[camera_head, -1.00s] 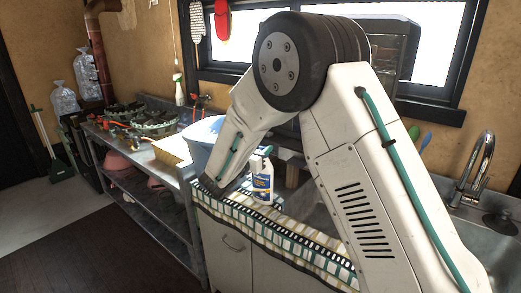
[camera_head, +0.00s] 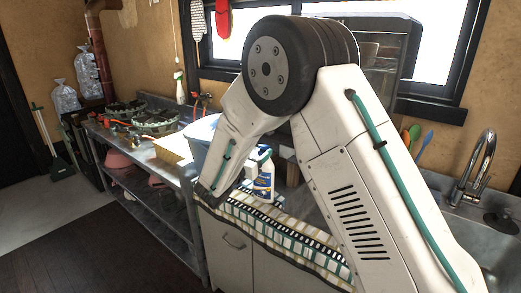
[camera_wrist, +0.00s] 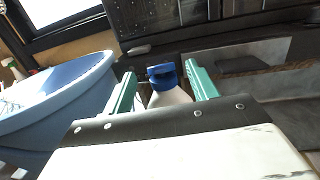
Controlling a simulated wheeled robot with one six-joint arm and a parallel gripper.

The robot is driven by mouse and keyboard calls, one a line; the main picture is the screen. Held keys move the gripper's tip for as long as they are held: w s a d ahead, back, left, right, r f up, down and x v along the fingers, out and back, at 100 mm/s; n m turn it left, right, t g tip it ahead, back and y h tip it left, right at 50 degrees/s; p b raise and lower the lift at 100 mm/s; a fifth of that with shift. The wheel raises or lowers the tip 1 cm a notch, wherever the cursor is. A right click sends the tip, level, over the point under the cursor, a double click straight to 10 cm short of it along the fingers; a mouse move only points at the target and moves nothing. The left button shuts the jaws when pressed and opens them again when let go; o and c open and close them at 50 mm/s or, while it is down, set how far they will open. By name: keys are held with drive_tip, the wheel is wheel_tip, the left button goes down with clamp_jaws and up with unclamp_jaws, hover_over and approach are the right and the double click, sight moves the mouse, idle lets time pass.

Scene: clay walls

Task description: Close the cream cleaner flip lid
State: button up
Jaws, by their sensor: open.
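The cream cleaner bottle (camera_head: 263,184) is white with a blue label and stands upright on the checkered cloth, partly hidden by my arm. In the wrist view its blue cap (camera_wrist: 162,78) and white shoulder show ahead, between my two green fingers. My gripper (camera_wrist: 161,73) is open, with one finger on each side of the cap in the picture and a gap on both sides. I cannot tell how far the fingertips are from the cap. The angle of the flip lid is too small to make out.
A blue tub (camera_head: 200,132) stands left of the bottle; it also shows in the wrist view (camera_wrist: 75,100). A checkered cloth (camera_head: 285,238) covers the counter's front edge. A sink tap (camera_head: 476,170) is at right. A metal shelf bench (camera_head: 150,190) stands at left.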

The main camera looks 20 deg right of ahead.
drive_tip(key=shift+v, duration=2.6)
